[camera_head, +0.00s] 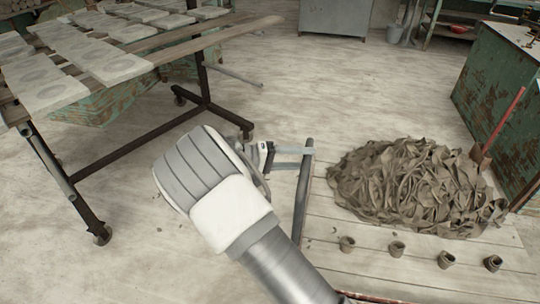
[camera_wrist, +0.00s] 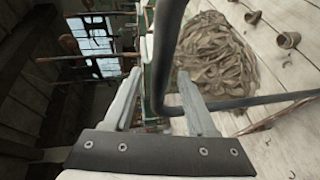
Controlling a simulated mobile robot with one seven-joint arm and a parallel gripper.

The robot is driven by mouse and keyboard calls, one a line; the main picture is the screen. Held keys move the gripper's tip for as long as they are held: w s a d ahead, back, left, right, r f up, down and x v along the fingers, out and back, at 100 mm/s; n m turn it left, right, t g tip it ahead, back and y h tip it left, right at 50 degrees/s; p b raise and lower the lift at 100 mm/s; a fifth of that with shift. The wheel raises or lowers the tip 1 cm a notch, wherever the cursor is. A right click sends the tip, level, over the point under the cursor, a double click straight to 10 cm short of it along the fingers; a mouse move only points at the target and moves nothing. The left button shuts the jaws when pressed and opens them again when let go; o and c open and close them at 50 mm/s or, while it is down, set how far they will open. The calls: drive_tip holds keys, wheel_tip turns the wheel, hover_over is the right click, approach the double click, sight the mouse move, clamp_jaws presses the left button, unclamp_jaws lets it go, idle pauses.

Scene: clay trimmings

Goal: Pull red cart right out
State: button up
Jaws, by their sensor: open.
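The cart (camera_head: 385,268) is a low plank platform at the lower right, with a strip of red edge at its bottom. A heap of grey-brown clay trimmings (camera_head: 415,185) lies on it. Its dark bar handle (camera_head: 301,205) stands along the left side. My gripper (camera_head: 308,158) is open at the upper end of this handle. In the wrist view, the handle (camera_wrist: 240,102) bends near the fingertips of my gripper (camera_wrist: 160,88) and passes across the right finger. I cannot tell whether the fingers touch it. The clay heap (camera_wrist: 217,50) lies beyond.
Several small clay pots (camera_head: 397,248) stand on the planks in front of the heap. A wheeled rack (camera_head: 125,155) with grey slabs stands at the left. A green cabinet (camera_head: 500,110) and a red-handled shovel (camera_head: 500,125) are at the right. Floor behind the cart is clear.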

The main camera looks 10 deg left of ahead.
drive_tip(key=p+v, duration=0.1)
drive_tip(key=v, duration=1.5)
drive_tip(key=shift+r, duration=0.1)
drive_tip(key=s+d+r+m+g+y, duration=0.1)
drive_tip(key=d+r+g+y, duration=0.4)
drive_tip(key=d, duration=0.7)
drive_tip(key=d+r+m+g+y, duration=0.1)
drive_tip(key=d+r+y, duration=0.3)
drive_tip(key=d+r, duration=0.55)
drive_tip(key=s+d+m+t+y, duration=0.1)
drive_tip(key=s+d+t+y, duration=0.2)
drive_tip(key=s+d, duration=0.5)
drive_tip(key=s+d+m+t+y, duration=0.1)
drive_tip(key=s+d+t+y, duration=0.2)
drive_tip(key=s, duration=0.9)
wheel_tip(320, 180, up, 13)
drive_tip(key=d+p, duration=0.1)
drive_tip(key=p, duration=1.2)
drive_tip(key=shift+d+g, duration=0.15)
drive_tip(key=shift+g, duration=0.15)
